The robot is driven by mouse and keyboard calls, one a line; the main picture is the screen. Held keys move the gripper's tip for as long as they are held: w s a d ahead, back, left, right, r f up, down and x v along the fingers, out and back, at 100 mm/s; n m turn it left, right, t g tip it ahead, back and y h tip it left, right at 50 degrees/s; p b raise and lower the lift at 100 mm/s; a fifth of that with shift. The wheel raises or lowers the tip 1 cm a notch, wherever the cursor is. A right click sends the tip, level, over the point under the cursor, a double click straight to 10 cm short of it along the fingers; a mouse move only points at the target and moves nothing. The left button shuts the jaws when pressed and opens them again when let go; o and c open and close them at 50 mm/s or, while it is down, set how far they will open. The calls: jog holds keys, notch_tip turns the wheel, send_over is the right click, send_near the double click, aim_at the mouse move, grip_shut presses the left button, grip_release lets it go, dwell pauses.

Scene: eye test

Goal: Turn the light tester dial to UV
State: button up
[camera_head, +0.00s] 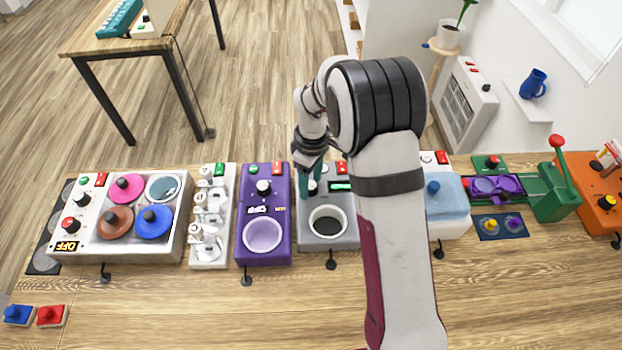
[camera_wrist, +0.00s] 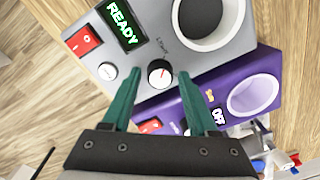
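A grey box (camera_head: 304,237) stands in the middle of the row; in the wrist view the grey box (camera_wrist: 158,35) has a green READY screen (camera_wrist: 122,24), a red switch (camera_wrist: 83,41), a white button (camera_wrist: 107,71) and a dial (camera_wrist: 160,74). The dial has a dark rim and a white face with a small red mark; the lettering near it is too small to read. No readable label names the light tester or UV. My gripper (camera_head: 310,187) is over this box, its teal fingers open. In the wrist view the dial shows between the fingertips (camera_wrist: 158,76); contact cannot be told.
A purple device (camera_head: 250,222) stands just left of the grey box, with a white knob (camera_head: 264,187). Further left are a white switch panel (camera_head: 226,230) and a white box with coloured discs (camera_head: 180,240). My arm hides part of the row to the right. The front table strip is mostly clear.

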grip_shut()
jog(key=m, duration=0.4)
jog(key=shift+m, duration=0.4)
jog(key=m, duration=0.4)
jog(key=shift+m, duration=0.3)
jog(key=m, duration=0.4)
jog(key=shift+s+r+m+t, duration=0.1)
jog(key=shift+m+t, duration=0.2)
jog(key=shift+m, duration=2)
